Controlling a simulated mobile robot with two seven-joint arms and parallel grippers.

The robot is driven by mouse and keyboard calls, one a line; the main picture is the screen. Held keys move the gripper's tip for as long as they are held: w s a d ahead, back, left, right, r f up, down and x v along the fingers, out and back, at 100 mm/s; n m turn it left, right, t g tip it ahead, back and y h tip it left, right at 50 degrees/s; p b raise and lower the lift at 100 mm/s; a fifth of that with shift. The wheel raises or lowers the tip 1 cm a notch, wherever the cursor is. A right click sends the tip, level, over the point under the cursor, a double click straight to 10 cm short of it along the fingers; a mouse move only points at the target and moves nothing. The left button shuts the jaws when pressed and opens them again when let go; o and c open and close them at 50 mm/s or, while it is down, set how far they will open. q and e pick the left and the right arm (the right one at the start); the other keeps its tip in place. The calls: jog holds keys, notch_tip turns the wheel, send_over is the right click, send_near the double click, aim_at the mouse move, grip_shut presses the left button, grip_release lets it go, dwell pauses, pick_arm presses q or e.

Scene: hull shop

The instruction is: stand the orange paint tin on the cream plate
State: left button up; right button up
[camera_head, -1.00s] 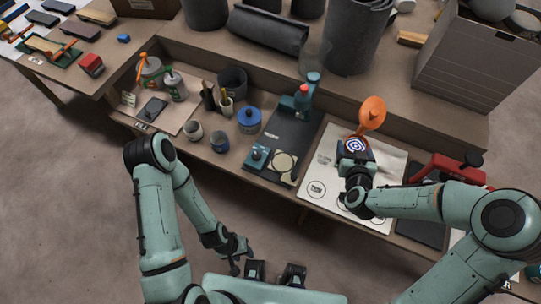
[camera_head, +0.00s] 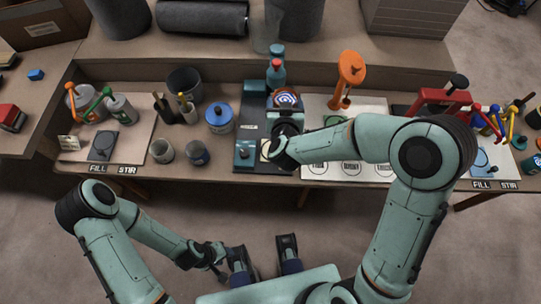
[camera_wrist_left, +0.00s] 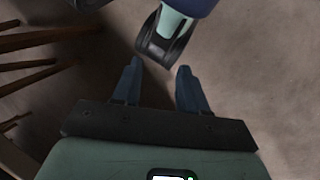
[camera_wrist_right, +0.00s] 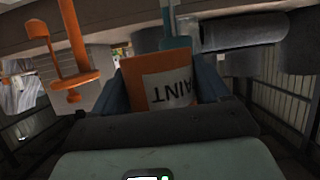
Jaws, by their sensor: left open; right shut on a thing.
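The orange paint tin is in my right gripper (camera_head: 286,114). The tin's lid (camera_head: 286,98), with blue and white rings, faces up in the head view. Its orange side with a white label (camera_wrist_right: 158,82) shows between the fingers in the right wrist view. The cream plate (camera_head: 265,149) lies on the dark board, just in front of the tin and partly hidden by my right gripper. I cannot tell the tin's exact height above the board. My left gripper (camera_head: 220,260) is open and empty, low in front of the bench. Its fingers (camera_wrist_left: 158,85) stand apart over the floor.
A teal bottle with a red top (camera_head: 276,74) stands close behind the tin. An orange stand (camera_head: 350,70) is to the right, and a blue-lidded pot (camera_head: 219,117) to the left. A teal device (camera_head: 244,152) sits beside the plate. A red tool (camera_head: 440,101) lies further right.

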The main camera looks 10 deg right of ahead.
jog(key=a+b, duration=0.1)
jog(key=m+h+b, duration=0.1)
jog(key=b, duration=0.1)
jog(key=a+h+b, duration=0.1)
jog(key=shift+s+a+f+m+g, duration=0.35)
jog(key=shift+f+m+g, duration=0.05)
pick_arm(q)
jog(key=w+a+f+t+y+b, duration=0.1)
jog(key=w+a+f+t+b, duration=0.15)
jog(key=w+f+b, duration=0.35)
jog(key=w+a+f+t+y+b, duration=0.1)
jog(key=w+a+f+b, duration=0.2)
jog(key=f, duration=0.5)
pick_arm(e)
jog(key=shift+m, duration=0.3)
jog(key=f, duration=0.5)
jog(key=f+p, duration=0.1)
jog(key=f, duration=0.9)
jog(key=shift+s+a, duration=0.3)
jog(key=shift+s, duration=0.05)
jog(key=shift+f+h, duration=0.15)
jog(key=shift+h, duration=0.15)
pick_arm(q)
jog(key=shift+n+g, duration=0.5)
jog(key=shift+g, duration=0.45)
jog(key=shift+s+f+b, duration=0.65)
jog(key=shift+s+f, duration=1)
jog(key=shift+s, duration=0.1)
pick_arm(e)
jog(key=shift+f, duration=2.2)
